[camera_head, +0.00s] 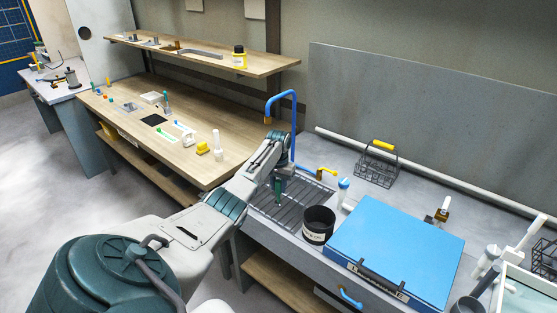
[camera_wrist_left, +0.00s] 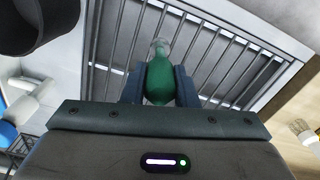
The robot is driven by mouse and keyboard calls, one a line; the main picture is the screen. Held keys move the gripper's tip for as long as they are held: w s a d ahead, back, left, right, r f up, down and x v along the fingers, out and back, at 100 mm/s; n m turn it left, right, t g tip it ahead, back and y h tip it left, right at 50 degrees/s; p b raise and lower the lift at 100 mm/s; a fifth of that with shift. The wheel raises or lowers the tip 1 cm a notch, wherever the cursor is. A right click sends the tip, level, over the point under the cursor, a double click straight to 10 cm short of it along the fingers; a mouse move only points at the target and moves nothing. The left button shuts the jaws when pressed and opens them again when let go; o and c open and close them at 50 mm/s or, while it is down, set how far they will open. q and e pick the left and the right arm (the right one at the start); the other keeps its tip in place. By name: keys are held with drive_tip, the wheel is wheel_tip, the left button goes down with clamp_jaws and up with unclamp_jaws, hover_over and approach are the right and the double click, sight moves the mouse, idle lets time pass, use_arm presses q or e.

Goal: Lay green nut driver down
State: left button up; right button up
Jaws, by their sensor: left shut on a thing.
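My left gripper (camera_head: 279,178) is shut on the green nut driver, whose green handle (camera_wrist_left: 160,82) sits between the two fingers in the left wrist view. In the head view the green nut driver (camera_head: 280,188) shows only as a small green part below the gripper. It is over the slatted metal rack (camera_head: 300,213), whose bars (camera_wrist_left: 215,62) lie behind it in the wrist view. I cannot tell whether it touches the bars. My right gripper is not in view.
A black labelled cup (camera_head: 318,226) stands at the rack's right edge, near the large blue case (camera_head: 395,245). A blue bent pipe (camera_head: 291,125) rises behind the gripper. A wire basket (camera_head: 378,165) stands farther back. The rack's front bars are clear.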

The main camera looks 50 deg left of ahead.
use_arm(q)
drive_tip(key=shift+f+b, duration=0.5)
drive_tip(key=shift+f, duration=0.45)
drive_tip(key=o, duration=1.1)
drive_tip(key=shift+c, duration=0.2)
wheel_tip(320, 180, up, 10)
drive_tip(key=b, duration=0.3)
drive_tip(key=shift+r, duration=0.5)
